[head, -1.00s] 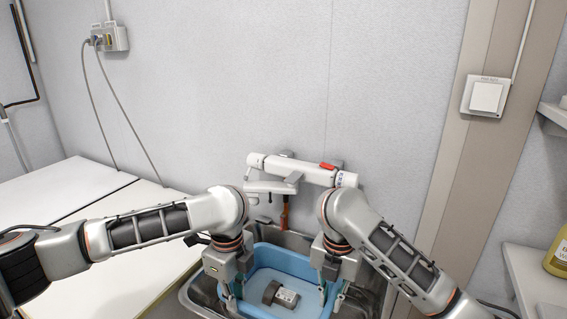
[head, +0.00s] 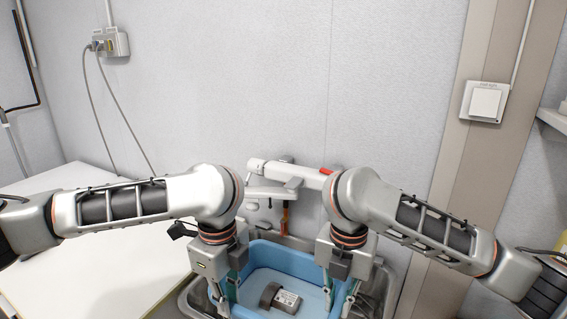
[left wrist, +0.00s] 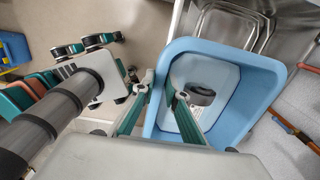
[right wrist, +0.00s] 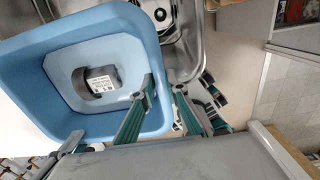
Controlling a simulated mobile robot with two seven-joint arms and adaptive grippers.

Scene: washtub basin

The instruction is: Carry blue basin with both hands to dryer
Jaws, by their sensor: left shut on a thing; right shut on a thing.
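The blue basin (head: 290,258) is held level between my two grippers, over the metal sink at the bottom of the head view. My left gripper (head: 230,298) is shut on its left rim, one finger inside and one outside, as the left wrist view shows on the basin (left wrist: 228,55). My right gripper (head: 340,298) is shut on the opposite rim; the basin (right wrist: 45,50) also fills the upper left of the right wrist view. A dark grey object with a white label (head: 282,298) lies on the basin floor. I cannot make out a dryer for certain.
The metal sink (head: 385,290) surrounds the basin closely. A white faucet (head: 290,172) with a red mark is on the wall just behind. A white flat top (head: 100,235) at the left is clear. A wall switch (head: 485,102) is at the right.

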